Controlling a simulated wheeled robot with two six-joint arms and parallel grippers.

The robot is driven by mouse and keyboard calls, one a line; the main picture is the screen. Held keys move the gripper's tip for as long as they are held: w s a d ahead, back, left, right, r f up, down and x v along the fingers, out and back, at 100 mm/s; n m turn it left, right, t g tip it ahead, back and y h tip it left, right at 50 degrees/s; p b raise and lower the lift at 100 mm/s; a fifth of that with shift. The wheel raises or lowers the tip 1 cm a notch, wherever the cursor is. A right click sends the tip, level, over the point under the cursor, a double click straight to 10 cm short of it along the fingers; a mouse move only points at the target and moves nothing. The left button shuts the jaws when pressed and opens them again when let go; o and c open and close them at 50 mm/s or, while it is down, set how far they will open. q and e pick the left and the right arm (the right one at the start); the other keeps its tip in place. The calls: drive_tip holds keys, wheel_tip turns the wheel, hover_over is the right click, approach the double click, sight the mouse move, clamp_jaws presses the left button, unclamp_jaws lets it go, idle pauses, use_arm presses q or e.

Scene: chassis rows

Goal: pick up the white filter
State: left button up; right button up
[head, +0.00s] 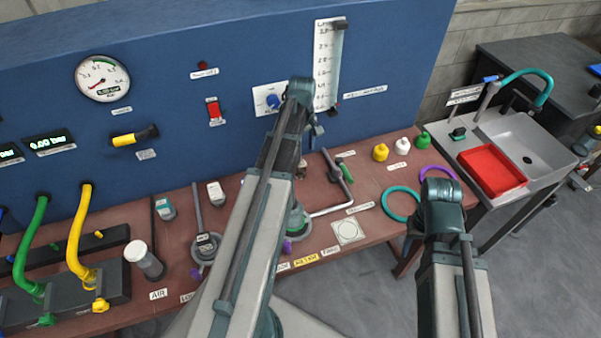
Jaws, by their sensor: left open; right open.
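A flat white square piece with a ring mark (348,232) lies on the front of the red-brown bench, right of my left arm; it looks like the white filter, though its label is too small to read surely. My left arm rises through the middle of the head view and bends over near the blue panel. Its gripper is hidden behind the arm links. My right arm stands at the lower right, in front of the bench's right end. Its gripper is hidden behind its own links. Neither arm covers the white square, and no gripper is seen touching it.
A teal ring (401,204) and a purple ring (438,176) lie right of the white square. A bent metal rod (345,208) lies behind it. A sink with a red tray (492,170) is at right.

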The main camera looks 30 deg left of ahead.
sight(301, 170)
use_arm(q)
wheel_tip(301, 170, down, 6)
drive_tip(key=b, duration=0.5)
drive_tip(key=shift+f, duration=0.2)
drive_tip(key=f+b, duration=0.1)
drive_tip(key=b, duration=0.1)
drive_tip(key=f+b, duration=0.1)
drive_tip(key=f, duration=0.1)
drive_tip(key=f+b, duration=0.2)
drive_tip(key=shift+w+a+f+b, duration=0.1)
drive_tip(key=shift+w+a+b, duration=0.1)
drive_tip(key=shift+a+b, duration=0.1)
clamp_jaws()
